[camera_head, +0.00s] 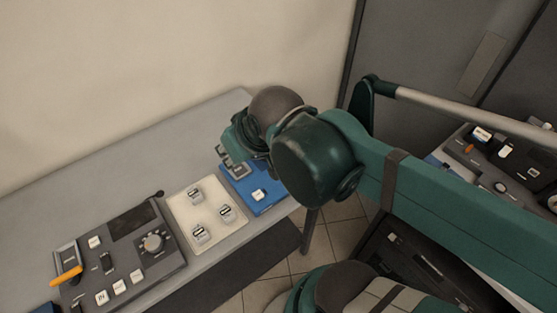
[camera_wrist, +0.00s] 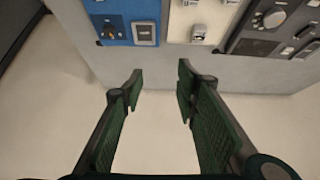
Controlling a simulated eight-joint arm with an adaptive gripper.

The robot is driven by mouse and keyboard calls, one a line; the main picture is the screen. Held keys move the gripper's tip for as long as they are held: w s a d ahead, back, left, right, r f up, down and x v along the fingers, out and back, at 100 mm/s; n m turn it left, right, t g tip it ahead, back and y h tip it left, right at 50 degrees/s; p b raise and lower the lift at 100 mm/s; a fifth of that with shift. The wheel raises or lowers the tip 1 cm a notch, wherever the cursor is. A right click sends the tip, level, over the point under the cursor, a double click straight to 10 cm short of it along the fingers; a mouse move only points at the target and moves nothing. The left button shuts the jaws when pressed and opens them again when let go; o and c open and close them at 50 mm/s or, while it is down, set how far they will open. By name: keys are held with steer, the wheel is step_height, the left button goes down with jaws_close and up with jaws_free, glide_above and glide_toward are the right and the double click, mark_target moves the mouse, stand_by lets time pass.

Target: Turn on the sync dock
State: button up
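No label that I can read marks the sync dock, so I cannot tell which panel it is. A blue panel (camera_head: 273,190) with a white button (camera_head: 258,194) lies on the grey bench, partly hidden by my gripper (camera_head: 235,150).
A dark grey console (camera_head: 125,252) with a knob, buttons and an orange-handled lever (camera_head: 67,277) is left of the beige panel. More control panels (camera_head: 500,165) stand at the right, beyond my arm. The back of the grey bench (camera_head: 110,165) is clear, with a wall behind.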

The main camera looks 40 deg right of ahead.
steer(key=shift+w+d+n, duration=0.15)
steer(key=shift+d+n, duration=0.2)
steer(key=shift+n, duration=0.05)
steer(key=c, duration=0.7)
steer(key=shift+w+d+f+n+g, duration=0.1)
steer(key=shift+d+f+n+g, duration=0.05)
steer(key=shift+d+n+g, duration=0.15)
jaws_close()
steer(key=d+f+n+g+p, duration=0.2)
steer(key=d+f+n+g, duration=0.2)
steer(key=d+n, duration=0.3)
steer(key=d+f+n+g+p, duration=0.2)
steer(key=d+f+n+g, duration=0.1)
steer(key=d+n, duration=0.5)
steer(key=shift+f+n+g+p, duration=0.3)
steer(key=shift+f+n+g, duration=0.1)
steer(key=shift+n, duration=0.3)
